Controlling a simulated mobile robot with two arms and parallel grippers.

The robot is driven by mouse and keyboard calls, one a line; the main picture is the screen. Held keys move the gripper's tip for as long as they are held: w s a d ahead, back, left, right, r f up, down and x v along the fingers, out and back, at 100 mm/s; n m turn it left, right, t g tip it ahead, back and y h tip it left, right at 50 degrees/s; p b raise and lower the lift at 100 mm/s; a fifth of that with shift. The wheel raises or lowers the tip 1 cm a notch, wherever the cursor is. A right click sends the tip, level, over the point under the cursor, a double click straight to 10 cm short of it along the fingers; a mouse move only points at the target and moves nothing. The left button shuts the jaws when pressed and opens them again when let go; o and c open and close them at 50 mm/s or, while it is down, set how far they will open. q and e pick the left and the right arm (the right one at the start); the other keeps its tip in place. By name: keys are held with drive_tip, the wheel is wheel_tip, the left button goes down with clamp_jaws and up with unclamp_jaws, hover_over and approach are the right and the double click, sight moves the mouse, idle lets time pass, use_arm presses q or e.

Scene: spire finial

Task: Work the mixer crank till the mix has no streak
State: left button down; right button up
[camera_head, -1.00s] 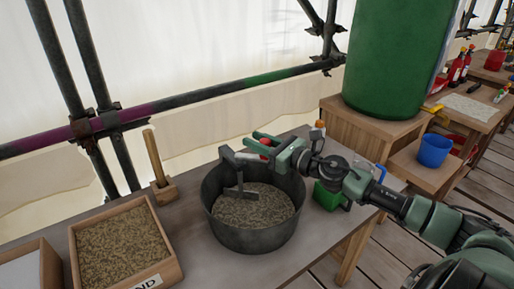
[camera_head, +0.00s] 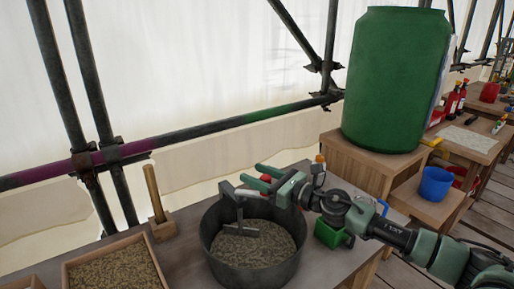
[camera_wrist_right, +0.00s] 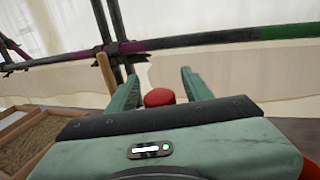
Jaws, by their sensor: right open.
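The mixer is a dark round tub (camera_head: 216,262) on the bench. It holds a mottled grey-brown mix (camera_head: 262,250); it is too small to tell streaks from speckle. A dark paddle (camera_head: 240,229) hangs from the crank at the tub's far left side and meets the mix. The red crank knob (camera_head: 266,178) also shows in the right wrist view (camera_wrist_right: 158,97). My right gripper (camera_head: 250,174) is above the tub's far rim, open, with its fingers on either side of the knob. I cannot tell whether they touch it. My left gripper is not in view.
A sand box (camera_head: 114,268) and a wooden block with an upright handle (camera_head: 158,210) stand left of the tub. A green box (camera_head: 330,234) is at its right. A large green barrel (camera_head: 396,80) and a blue bucket (camera_head: 436,184) are further right. Scaffold poles (camera_head: 200,130) run behind.

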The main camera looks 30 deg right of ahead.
wheel_tip(320, 180, up, 19)
drive_tip(key=p, duration=0.7)
drive_tip(key=shift+r, duration=0.2)
drive_tip(key=shift+f, duration=0.1)
